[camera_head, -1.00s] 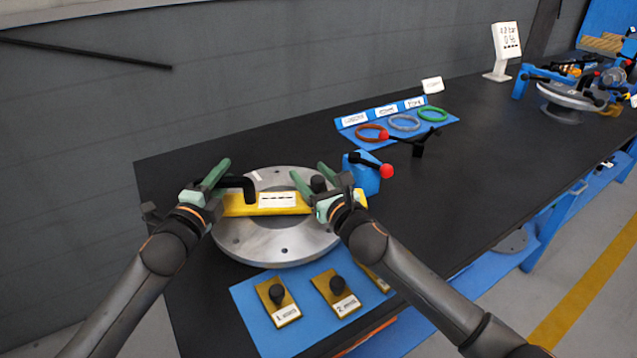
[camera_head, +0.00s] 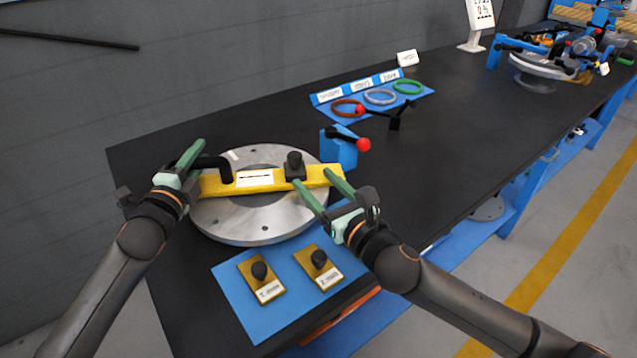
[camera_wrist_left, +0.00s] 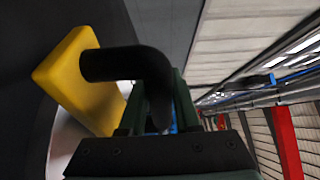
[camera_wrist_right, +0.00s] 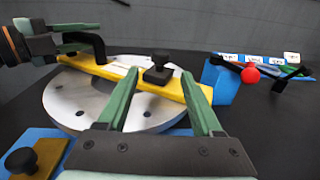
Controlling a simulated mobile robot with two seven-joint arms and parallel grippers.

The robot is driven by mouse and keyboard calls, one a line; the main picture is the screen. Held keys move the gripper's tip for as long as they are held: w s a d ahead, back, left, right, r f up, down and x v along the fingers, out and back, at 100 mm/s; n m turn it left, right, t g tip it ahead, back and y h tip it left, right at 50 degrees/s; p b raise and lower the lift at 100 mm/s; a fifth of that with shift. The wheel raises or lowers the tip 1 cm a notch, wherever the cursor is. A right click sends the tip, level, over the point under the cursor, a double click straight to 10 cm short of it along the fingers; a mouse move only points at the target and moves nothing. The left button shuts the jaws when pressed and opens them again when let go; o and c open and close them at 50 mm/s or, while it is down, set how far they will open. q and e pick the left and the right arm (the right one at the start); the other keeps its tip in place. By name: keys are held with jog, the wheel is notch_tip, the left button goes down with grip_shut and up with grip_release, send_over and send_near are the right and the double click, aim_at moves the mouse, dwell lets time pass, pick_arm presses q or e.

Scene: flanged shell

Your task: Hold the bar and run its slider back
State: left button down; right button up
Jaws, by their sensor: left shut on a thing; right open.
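A yellow bar (camera_head: 262,181) with a white label lies across the grey flanged disc (camera_head: 240,226). A black slider (camera_head: 295,166) with a knob sits on the bar, right of its middle; it shows too in the right wrist view (camera_wrist_right: 158,68). My left gripper (camera_head: 191,160) is shut on the bent black handle (camera_wrist_left: 130,64) at the bar's left end. My right gripper (camera_head: 318,184) is open and empty, on the near side of the bar's right end. In the right wrist view its fingers (camera_wrist_right: 160,84) frame the slider, which lies beyond them; they do not appear to touch it.
A blue block with a red-knobbed lever (camera_head: 341,150) stands close behind the bar's right end. A blue mat (camera_head: 245,315) with knobbed plates lies in front of the disc. Colored rings (camera_head: 380,97) lie further back. The black table is clear at left.

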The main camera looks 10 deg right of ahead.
pick_arm(q)
jog(key=shift+r, duration=0.2)
jog(key=c, duration=0.5)
grip_release()
jog(key=shift+f, duration=0.1)
jog(key=shift+c, duration=0.2)
jog(key=shift+s, duration=0.15)
